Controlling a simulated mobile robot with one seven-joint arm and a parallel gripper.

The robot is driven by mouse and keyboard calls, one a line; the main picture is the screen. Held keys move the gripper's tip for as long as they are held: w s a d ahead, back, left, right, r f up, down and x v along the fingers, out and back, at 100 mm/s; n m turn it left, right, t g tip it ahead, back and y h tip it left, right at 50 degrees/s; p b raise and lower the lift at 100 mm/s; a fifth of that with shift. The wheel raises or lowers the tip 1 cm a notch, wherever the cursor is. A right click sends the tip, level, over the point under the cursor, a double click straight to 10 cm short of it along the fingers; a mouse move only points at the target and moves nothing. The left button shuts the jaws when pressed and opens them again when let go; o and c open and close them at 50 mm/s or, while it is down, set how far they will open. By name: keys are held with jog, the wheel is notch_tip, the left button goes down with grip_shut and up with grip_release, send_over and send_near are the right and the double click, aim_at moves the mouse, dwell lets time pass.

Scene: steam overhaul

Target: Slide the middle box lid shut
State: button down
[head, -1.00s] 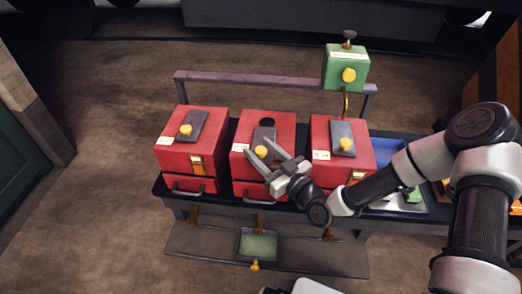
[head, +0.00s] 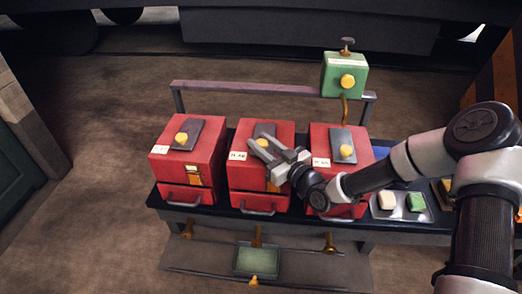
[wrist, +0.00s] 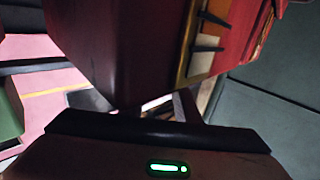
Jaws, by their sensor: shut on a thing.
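The middle red box (head: 245,176) stands on the dark bench between two similar red boxes. Its dark grey lid (head: 265,130) lies on top near the back, and no dark hole shows around it. My gripper (head: 257,145) reaches in from the right and is shut on the yellow knob of this lid. The fingers mostly hide the knob and the lid's front part. In the wrist view a large red box face (wrist: 125,45) fills the upper middle; the knob and lid are not seen there.
The left red box (head: 172,160) and right red box (head: 322,140) have grey lids with yellow knobs. A green box (head: 345,75) stands on a post behind the right one. A tray (head: 401,216) with a white and a green block lies at right.

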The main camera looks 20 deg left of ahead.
jog(key=c, duration=1.4)
grip_release()
jog(key=shift+w, duration=0.25)
jog(key=v, duration=1.7)
jog(key=shift+s+d, duration=0.15)
